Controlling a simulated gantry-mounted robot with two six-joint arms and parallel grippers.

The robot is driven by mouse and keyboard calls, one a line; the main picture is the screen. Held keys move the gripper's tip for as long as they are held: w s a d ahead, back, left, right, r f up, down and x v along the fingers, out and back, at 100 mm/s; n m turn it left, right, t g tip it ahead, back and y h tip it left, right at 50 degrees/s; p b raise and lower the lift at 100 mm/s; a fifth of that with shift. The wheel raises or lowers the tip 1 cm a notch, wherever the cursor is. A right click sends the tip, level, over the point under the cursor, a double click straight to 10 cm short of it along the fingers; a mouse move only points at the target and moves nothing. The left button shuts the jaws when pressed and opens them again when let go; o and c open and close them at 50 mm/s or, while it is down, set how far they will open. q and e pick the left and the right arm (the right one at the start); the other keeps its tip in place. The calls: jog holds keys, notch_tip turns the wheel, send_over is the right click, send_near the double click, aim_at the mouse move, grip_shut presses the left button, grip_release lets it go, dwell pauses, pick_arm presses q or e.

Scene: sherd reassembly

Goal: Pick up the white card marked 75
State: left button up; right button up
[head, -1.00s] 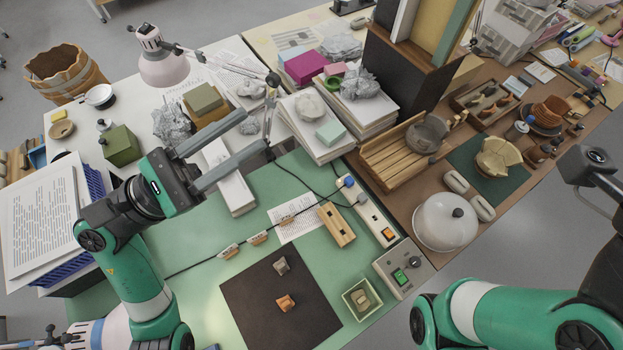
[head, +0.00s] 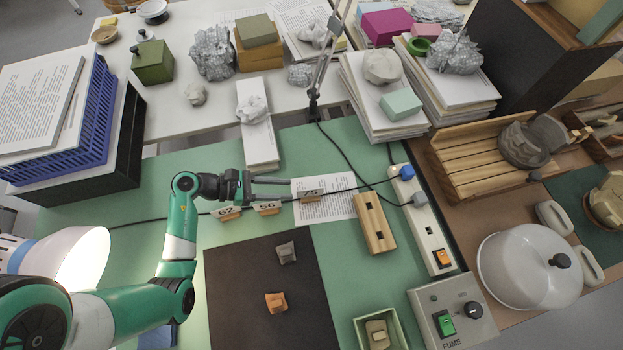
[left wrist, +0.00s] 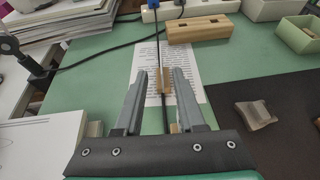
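The card marked 75 (head: 311,195) stands in a small tan holder on the green mat, at the edge of a printed sheet. My left gripper (head: 298,190) reaches it from the left, with its fingers level with the card. In the left wrist view my left gripper (left wrist: 162,80) is open, and the tan holder (left wrist: 165,85) shows between the fingertips with gaps on both sides. I cannot tell whether a finger touches it. My right gripper is not in view.
Two more numbered cards stand to the left, one (head: 267,207) close to my left gripper and one (head: 226,213) further off. A black cable runs past the cards. A wooden block (head: 374,223) lies to the right. A dark mat (head: 240,290) with two sherds lies in front.

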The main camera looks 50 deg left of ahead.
aim_at(320, 195)
pick_arm(q)
jog(key=b+x, duration=0.1)
jog(key=x, duration=0.5)
jog(key=shift+b, duration=0.4)
jog(key=b+x, duration=0.2)
jog(key=x, duration=0.3)
jog(key=shift+w+d, duration=0.1)
jog(key=shift+d, duration=0.1)
grip_shut()
